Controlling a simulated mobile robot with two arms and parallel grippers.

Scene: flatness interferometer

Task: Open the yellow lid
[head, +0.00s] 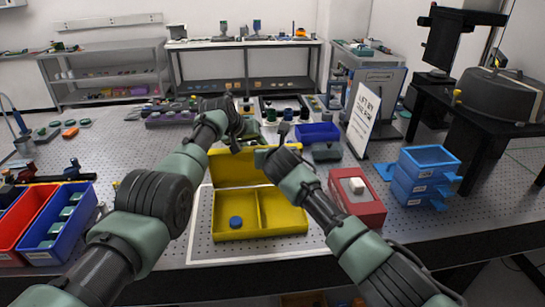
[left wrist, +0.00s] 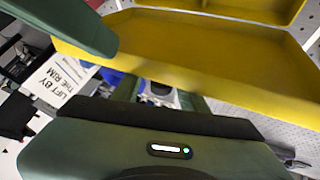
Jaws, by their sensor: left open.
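The yellow box (head: 262,233) stands on the table in front of me, with two compartments and a blue round piece (head: 236,222) in the left one. Its yellow lid (head: 232,170) stands raised along the far side, so the inside shows. The lid (left wrist: 185,50) fills the upper part of the left wrist view, with part of the compartments beyond it. My left gripper (head: 242,141) is open at the lid's top edge; I cannot tell whether it touches. My right gripper (head: 264,156) is close to it, by the lid's upper right; its fingers are hard to make out.
A red box (head: 372,211) with a white block stands right of the yellow box, and stacked blue trays (head: 424,187) further right. A white sign (head: 363,117) and a blue bin (head: 317,132) stand behind. Red and blue bins (head: 73,222) are at left. Bare table lies around the box.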

